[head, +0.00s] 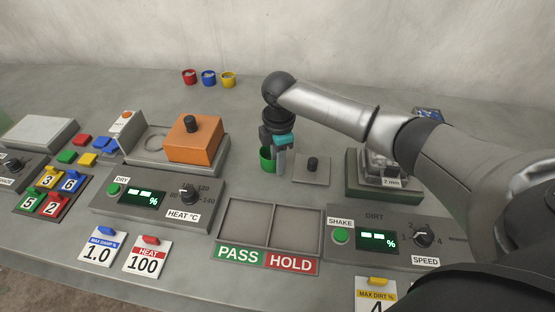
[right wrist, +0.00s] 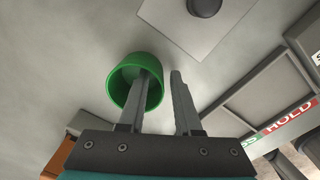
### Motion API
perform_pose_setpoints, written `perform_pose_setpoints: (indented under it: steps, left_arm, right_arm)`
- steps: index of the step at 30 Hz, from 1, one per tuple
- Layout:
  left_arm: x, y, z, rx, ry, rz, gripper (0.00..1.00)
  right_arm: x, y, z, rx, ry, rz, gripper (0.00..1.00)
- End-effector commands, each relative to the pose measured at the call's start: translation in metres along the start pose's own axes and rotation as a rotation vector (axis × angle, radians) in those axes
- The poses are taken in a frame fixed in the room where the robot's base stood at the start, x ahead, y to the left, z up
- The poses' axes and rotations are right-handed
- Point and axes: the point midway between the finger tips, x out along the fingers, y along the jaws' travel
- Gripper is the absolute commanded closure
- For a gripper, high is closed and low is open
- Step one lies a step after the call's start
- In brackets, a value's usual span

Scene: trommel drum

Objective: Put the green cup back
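The green cup (head: 265,162) stands on the grey table in the middle of the head view, partly hidden by my right gripper (head: 277,165). My right gripper points down at it. In the right wrist view, one finger of my right gripper (right wrist: 162,75) reaches inside the green cup (right wrist: 122,80) and the other is outside. The cup's wall lies between the fingers, with a gap visible, so the gripper looks open. Red (head: 189,77), blue (head: 208,78) and yellow (head: 228,79) cups stand in a row at the back. My left gripper is not in view.
A grey plate with a black knob (head: 312,168) lies just right of the cup. An orange block (head: 195,139) on a grey unit stands to the left. The PASS/HOLD tray (head: 271,222) is in front.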

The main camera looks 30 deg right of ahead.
Motion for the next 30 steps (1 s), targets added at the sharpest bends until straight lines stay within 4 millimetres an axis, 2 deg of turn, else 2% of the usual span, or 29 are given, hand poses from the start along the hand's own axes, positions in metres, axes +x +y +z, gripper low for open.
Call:
perform_pose_setpoints:
  steps: [4,7,15,21,25,30]
  left_arm:
    - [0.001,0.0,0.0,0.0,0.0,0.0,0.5]
    - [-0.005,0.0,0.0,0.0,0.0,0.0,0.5]
    - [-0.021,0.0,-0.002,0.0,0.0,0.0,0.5]
    - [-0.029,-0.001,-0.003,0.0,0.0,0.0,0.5]
    - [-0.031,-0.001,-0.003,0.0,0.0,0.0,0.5]
    - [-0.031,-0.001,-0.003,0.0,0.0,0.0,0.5]
  right_arm:
    - [-0.004,0.001,0.001,0.0,-0.001,0.002,0.68]
    - [-0.018,0.001,0.001,0.001,0.0,0.002,0.68]
    - [-0.077,0.002,0.0,0.001,0.001,0.004,0.68]
    - [-0.11,0.001,0.0,0.0,0.001,0.002,0.68]
    - [-0.121,0.001,0.0,0.001,0.001,0.001,0.68]
    - [-0.124,0.0,0.0,0.001,0.0,-0.001,0.68]
